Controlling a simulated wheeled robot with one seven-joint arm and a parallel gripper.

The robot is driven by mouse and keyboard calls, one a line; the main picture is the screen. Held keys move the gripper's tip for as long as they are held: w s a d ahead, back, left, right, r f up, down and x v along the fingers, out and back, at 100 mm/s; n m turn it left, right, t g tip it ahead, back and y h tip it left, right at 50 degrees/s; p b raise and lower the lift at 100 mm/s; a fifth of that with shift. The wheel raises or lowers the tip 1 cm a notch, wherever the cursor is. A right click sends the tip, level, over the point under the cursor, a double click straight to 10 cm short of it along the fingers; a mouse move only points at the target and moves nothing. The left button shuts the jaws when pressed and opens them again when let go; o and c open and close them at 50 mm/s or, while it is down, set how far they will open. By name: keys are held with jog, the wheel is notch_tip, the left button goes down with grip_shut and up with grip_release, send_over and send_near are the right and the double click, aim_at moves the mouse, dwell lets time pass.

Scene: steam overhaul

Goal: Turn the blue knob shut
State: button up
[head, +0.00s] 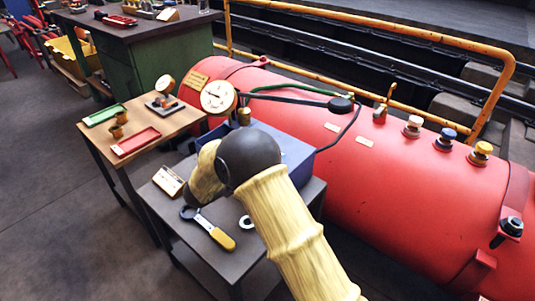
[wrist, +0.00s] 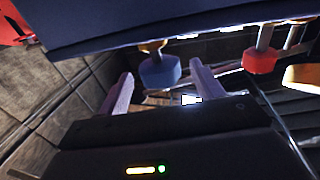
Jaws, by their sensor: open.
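In the wrist view a blue knob (wrist: 160,72) on a brass-coloured stem juts from a dark blue surface (wrist: 200,22). My gripper (wrist: 160,80) is open, with its two pale fingers apart. The blue knob appears between the fingertips in the picture, apparently just beyond them; I see no clear contact. In the head view my arm hides my gripper and this knob. A dark blue box (head: 292,152) stands behind the arm on a small table. Another blue-topped knob (head: 446,137) sits on the red boiler, to the right.
A red knob (wrist: 261,60) and a yellow knob (wrist: 303,76) lie right of the blue one. The small table (head: 205,258) carries a yellow-handled wrench (head: 215,233) and a white ring (head: 246,222). The red boiler (head: 390,190) and an orange rail (head: 410,33) stand behind.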

jog(key=p+v, duration=0.2)
jog(key=v, duration=1.2)
jog(key=shift+s+a, duration=0.3)
